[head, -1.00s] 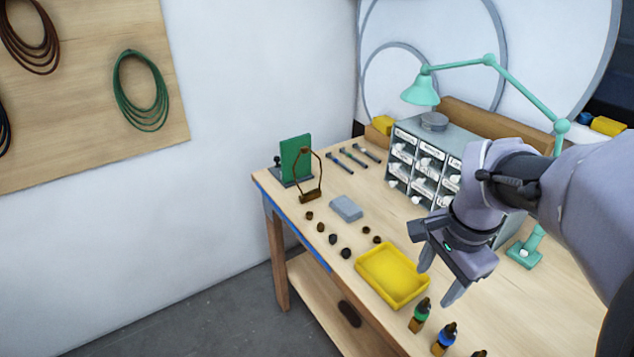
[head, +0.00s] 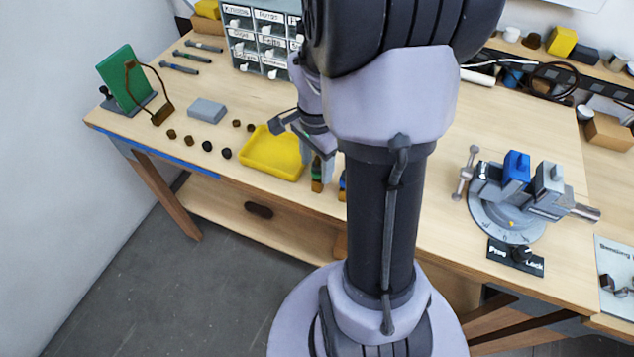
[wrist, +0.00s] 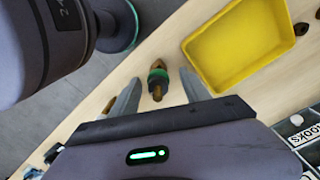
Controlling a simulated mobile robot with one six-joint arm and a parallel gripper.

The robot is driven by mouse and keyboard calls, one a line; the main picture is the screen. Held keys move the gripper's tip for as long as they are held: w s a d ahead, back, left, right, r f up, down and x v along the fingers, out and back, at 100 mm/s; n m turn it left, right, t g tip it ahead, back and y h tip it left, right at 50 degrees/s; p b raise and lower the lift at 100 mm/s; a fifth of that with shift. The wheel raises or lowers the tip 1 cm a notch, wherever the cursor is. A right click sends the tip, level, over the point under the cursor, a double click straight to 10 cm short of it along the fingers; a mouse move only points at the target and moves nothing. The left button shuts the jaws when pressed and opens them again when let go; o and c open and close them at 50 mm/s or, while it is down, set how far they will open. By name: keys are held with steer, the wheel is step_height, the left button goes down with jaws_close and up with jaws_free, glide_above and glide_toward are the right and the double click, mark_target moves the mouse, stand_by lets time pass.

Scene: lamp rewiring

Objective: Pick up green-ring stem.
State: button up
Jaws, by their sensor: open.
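The green-ring stem (head: 317,174) stands near the front edge of the bench, just right of the yellow tray. In the wrist view the stem (wrist: 157,82) shows a green band around a dark body with a brass tip, and it lies between my two fingers with a gap on each side. My gripper (wrist: 158,78) is open and holds nothing. In the head view my gripper (head: 308,145) is at the stem, partly hidden behind my arm. I cannot tell its exact height over the bench.
The yellow tray (head: 272,153) is close beside my gripper. A blue-ringed stem (head: 343,184) stands to the right, partly hidden by my arm. Several small dark knobs (head: 207,146) lie left of the tray. A vise (head: 510,200) stands further right. The label drawers (head: 258,45) are behind.

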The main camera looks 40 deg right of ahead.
mark_target(318, 166)
step_height(318, 166, down, 4)
steer(key=shift+s+r+b, duration=0.15)
steer(key=shift+r+b, duration=0.05)
steer(key=shift+b, duration=0.25)
steer(key=shift+r, duration=0.1)
steer(key=shift+c, duration=0.2)
jaws_close()
